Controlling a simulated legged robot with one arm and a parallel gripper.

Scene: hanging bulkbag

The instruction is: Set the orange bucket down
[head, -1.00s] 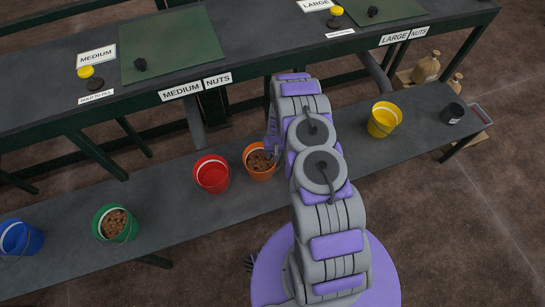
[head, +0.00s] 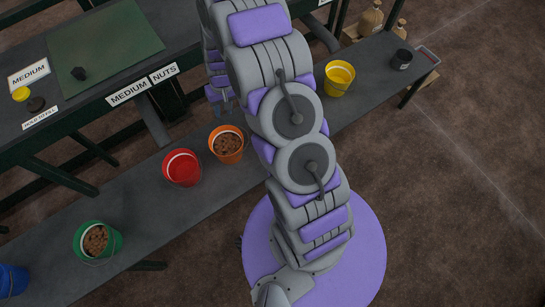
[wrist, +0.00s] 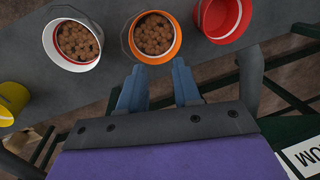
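The orange bucket (head: 227,144) stands upright on the low grey bench, filled with brown nuts. In the wrist view the orange bucket (wrist: 155,38) lies just beyond my fingertips, with its thin wire handle over its left side. My gripper (wrist: 160,82) is open and empty, its two blue fingers apart, and nothing is between them. In the head view my gripper (head: 222,98) is partly hidden by my arm, above and behind the orange bucket. I see no contact with the bucket or its handle.
Another nut-filled bucket (wrist: 75,44) is beside the orange one. A taller green table (head: 105,45) stands behind.

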